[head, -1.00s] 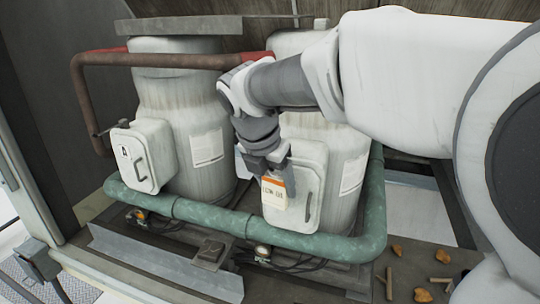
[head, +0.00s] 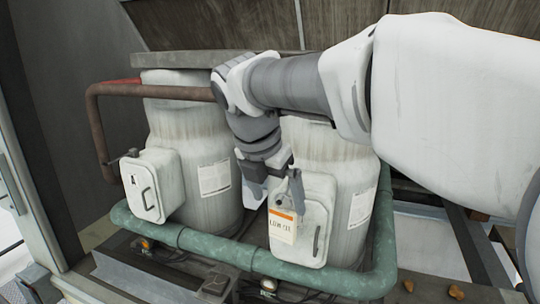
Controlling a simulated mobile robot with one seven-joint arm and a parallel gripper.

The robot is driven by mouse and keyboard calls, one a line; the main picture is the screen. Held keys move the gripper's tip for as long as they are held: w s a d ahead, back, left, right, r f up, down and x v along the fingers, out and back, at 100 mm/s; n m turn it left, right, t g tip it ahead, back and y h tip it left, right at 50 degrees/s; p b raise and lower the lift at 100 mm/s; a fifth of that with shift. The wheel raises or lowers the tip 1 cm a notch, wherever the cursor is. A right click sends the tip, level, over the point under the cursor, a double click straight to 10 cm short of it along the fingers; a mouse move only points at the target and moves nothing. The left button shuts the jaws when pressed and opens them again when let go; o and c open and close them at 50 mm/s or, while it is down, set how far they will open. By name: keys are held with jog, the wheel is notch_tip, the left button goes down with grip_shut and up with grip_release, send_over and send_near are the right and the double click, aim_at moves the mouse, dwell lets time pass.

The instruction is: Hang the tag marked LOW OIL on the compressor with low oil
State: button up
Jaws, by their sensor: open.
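The LOW OIL tag (head: 282,226), white with an orange band, hangs against the left part of the door on the right compressor (head: 325,160). Its top is by a small grey fitting at the door's upper edge; whether a loop goes around that fitting is too small to tell. My gripper (head: 268,190) is open, just above and left of the tag, and looks apart from it. The left compressor (head: 180,120) has a similar white door (head: 150,185) with a small black mark and no tag on it. No oil level is readable on either compressor.
A green pipe (head: 215,246) runs low across the front of both compressors. A brown pipe (head: 95,130) bends around the left one. A metal channel (head: 150,280) lies in front. My arm covers the upper right.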

jog(key=v, duration=1.1)
jog(key=shift+w, duration=0.1)
dwell(0.4)
jog(key=s+d+f+m+b, duration=0.1)
jog(key=s+d+f+m, duration=0.3)
jog(key=f+m, duration=0.3)
jog(key=s+d+f+m+t+y, duration=0.1)
jog(key=s+d+f+m, duration=0.4)
jog(key=m, duration=0.7)
jog(key=s+d+f+m+y+b, duration=0.1)
jog(key=s+d+f+m, duration=0.4)
jog(key=f+m, duration=0.4)
jog(key=shift+d+m+t+b, duration=0.3)
jog(key=shift+d+m+b, duration=0.05)
jog(key=shift+d+m, duration=0.45)
jog(key=shift+s, duration=0.15)
